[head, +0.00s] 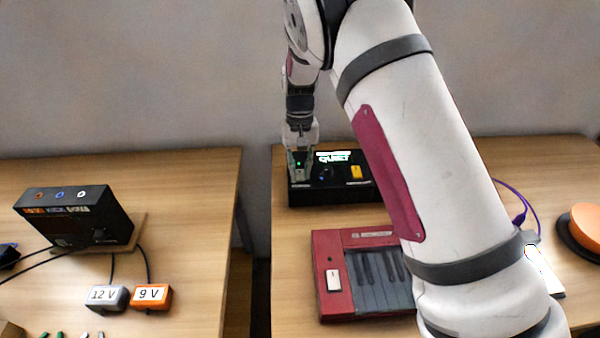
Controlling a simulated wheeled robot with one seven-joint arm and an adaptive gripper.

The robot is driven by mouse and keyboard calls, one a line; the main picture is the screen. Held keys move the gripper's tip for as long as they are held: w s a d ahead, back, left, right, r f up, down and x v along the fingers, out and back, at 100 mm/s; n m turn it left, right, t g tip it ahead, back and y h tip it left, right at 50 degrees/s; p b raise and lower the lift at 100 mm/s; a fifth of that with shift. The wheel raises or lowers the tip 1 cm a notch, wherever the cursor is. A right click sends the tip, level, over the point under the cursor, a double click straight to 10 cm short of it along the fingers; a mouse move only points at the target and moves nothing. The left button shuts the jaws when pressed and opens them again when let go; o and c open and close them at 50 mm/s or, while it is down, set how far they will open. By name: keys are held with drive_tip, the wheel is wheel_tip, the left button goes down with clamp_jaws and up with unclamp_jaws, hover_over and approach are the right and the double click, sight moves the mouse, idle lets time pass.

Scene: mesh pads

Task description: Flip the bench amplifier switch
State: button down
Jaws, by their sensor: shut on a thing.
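A black box with a lit display reading "QUIET" (335,157), which looks like the bench amplifier (335,196), stands at the back of the right table. It has a yellow switch-like part (356,172) on its right side and a dark blue knob (325,174) near its middle. My gripper (300,170) points down at the left end of the box, left of the knob, with a green light showing by its fingers. It is shut on a small part there. The fingers hide that part, so its shape and position cannot be told.
A red keyboard (330,312) lies in front of the amplifier. My arm covers much of the right table, where an orange round thing (588,222) and a purple cable (515,196) show. A gap separates the left table, which bears another black box (75,222).

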drive_tip(key=shift+w+f+g+b, duration=0.15)
drive_tip(key=shift+w+g+b, duration=0.1)
drive_tip(key=shift+g+b, duration=0.35)
drive_tip(key=shift+b, duration=0.3)
drive_tip(key=shift+s+r, duration=0.1)
drive_tip(key=shift+r, duration=0.1)
drive_tip(key=c, duration=1.4)
unclamp_jaws()
drive_tip(key=shift+c, duration=0.2)
